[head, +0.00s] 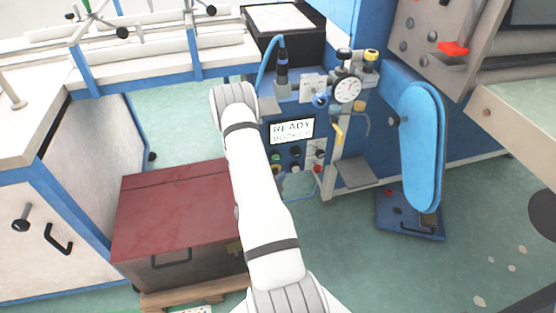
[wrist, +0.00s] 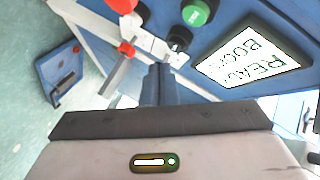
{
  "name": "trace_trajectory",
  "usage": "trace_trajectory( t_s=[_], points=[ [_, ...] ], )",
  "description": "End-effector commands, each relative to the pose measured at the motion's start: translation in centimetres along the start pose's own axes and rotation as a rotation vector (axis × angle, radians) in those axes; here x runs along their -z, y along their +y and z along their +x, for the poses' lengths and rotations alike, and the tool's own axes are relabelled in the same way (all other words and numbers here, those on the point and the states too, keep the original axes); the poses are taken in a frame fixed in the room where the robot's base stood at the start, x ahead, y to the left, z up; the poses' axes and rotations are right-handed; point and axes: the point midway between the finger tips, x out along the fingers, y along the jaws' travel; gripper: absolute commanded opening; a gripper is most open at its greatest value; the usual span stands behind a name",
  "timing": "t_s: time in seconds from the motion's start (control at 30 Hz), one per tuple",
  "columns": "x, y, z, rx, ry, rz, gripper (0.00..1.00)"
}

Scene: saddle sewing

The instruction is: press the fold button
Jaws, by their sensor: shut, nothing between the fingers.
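The control panel with a lit display (head: 292,130) reading READY stands beyond my arm in the head view. Small round buttons (head: 295,152) sit below the display; no label on them is legible, so I cannot tell which is the fold button. In the wrist view the display (wrist: 248,55) appears upside down, with a green button (wrist: 197,12) and a black button (wrist: 180,38) to its left. My gripper (wrist: 160,70) is shut and empty, its dark fingertips just below the black button in the picture. I cannot tell whether they touch it. My arm hides the gripper in the head view.
A red-topped box (head: 170,205) stands left of my arm. A dial gauge (head: 347,90), a yellow lever (head: 338,133) and a blue padded arm (head: 422,145) are to the right. In the wrist view, a red-ended metal part (wrist: 122,55) is close left of the fingers.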

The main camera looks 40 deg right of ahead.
Motion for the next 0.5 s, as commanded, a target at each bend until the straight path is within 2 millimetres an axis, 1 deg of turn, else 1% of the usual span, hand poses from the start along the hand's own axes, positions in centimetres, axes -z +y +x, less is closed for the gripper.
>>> trace_trajectory(
  t_s=[0.03, 0.23, 0.4, 0.5],
  points=[
    [-0.5, -0.3, 0.6, 0.002, 0.001, 0.004, 0.0],
    [-1.8, -1.7, 2.4, 0.001, 0.001, 0.003, 0.0],
    [-2.5, -2.4, 3.4, 0.0, 0.001, 0.002, 0.0],
    [-2.6, -2.6, 3.6, -0.001, 0.001, 0.001, 0.0]
  ],
)
